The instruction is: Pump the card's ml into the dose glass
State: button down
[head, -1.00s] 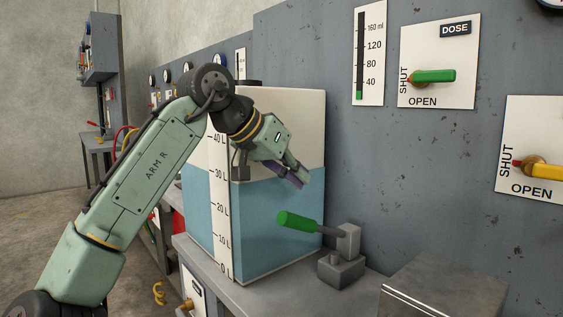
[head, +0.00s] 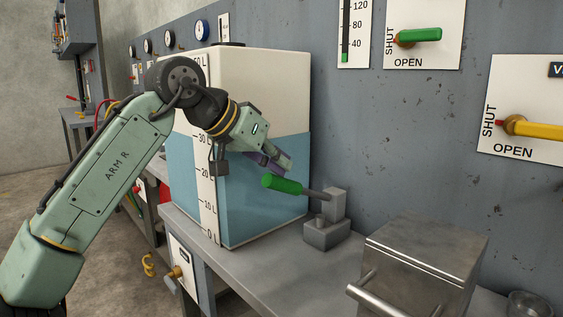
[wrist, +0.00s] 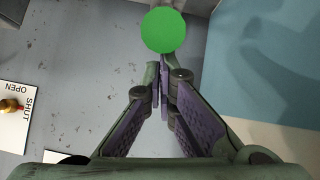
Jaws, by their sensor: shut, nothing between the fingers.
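The green-gripped pump lever (head: 283,184) sticks out leftward from a grey pump block (head: 327,232) on the bench. My gripper (head: 284,165) is shut and empty just above the green grip in the head view. In the wrist view the grip's round green end (wrist: 164,30) lies just past my closed fingertips (wrist: 162,75); I cannot tell whether they touch. The dose gauge (head: 353,30) shows a short green column below 40. The green dose valve handle (head: 419,35) lies level, its red tip toward SHUT. A clear glass (head: 530,305) is partly visible at the lower right. No card is readable.
A large tank (head: 265,190) of blue liquid stands behind my gripper. A metal box with a bar handle (head: 425,262) sits on the bench at right. A yellow valve handle (head: 535,130) is on the wall. Bare bench (head: 275,270) lies before the pump.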

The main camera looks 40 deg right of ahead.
jog(key=shift+a+f+h+b, duration=0.4)
jog(key=shift+f+b, duration=0.35)
jog(key=shift+f, duration=0.05)
jog(key=a+f+h+b, duration=0.3)
jog(key=f+h+b, duration=0.3)
jog(key=f+b, duration=0.3)
jog(key=shift+s+a+f+b, duration=0.2)
jog(key=shift+f+b, duration=0.1)
jog(key=shift+b, duration=0.75)
